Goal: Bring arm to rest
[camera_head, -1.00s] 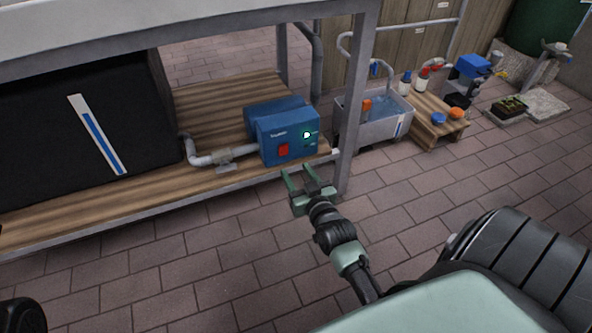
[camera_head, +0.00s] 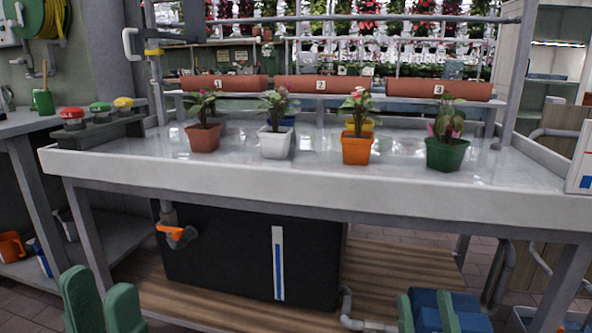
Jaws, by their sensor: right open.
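In the head view my left gripper (camera_head: 102,290) shows at the lower left edge as two green fingers close together.
A pale wet-topped bench (camera_head: 320,196) stands ahead with several potted plants, including a white pot (camera_head: 275,142). Beneath it are a black tank (camera_head: 215,260) and a wooden shelf (camera_head: 385,262). A side counter (camera_head: 20,120) stands at left.

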